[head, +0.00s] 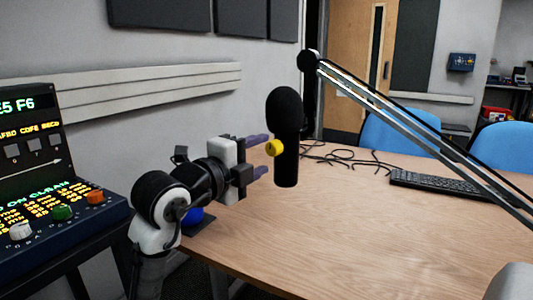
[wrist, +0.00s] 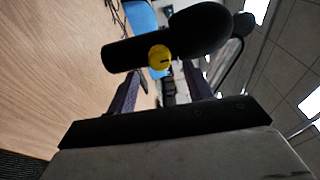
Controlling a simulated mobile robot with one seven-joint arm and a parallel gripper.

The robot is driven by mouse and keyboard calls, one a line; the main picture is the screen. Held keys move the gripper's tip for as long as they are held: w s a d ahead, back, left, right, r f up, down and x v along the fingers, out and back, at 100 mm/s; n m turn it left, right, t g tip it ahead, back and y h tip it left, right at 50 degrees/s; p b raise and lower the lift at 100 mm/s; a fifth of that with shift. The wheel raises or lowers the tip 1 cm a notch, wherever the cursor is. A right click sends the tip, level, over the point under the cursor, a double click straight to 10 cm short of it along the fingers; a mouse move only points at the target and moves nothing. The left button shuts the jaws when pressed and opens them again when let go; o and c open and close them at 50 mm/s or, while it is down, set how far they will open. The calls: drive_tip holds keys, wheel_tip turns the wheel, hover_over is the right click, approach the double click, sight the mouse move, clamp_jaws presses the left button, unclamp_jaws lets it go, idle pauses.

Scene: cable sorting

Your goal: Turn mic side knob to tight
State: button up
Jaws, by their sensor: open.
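The black microphone (head: 287,135) hangs upright from the boom arm over the table. Its yellow side knob (head: 274,148) sits on the left side of the body, facing my gripper. My gripper (head: 262,156) is open and empty just left of the knob, its purple fingers pointing at it, one higher and one lower. In the wrist view the microphone (wrist: 200,30) lies across the top, and the yellow knob (wrist: 159,57) shows a dark line on its face. The knob is ahead of the two fingers (wrist: 162,85) and lies roughly between them, seemingly untouched.
The boom arm (head: 420,130) slants down to the right from the microphone. A wooden table (head: 320,230) spreads below, with black cables (head: 345,157) and a keyboard (head: 445,184) on it. A control panel (head: 60,190) stands at the left. Blue chairs (head: 400,130) are behind the table.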

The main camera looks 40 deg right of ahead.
drive_tip(key=v, duration=1)
drive_tip(key=shift+a, duration=0.2)
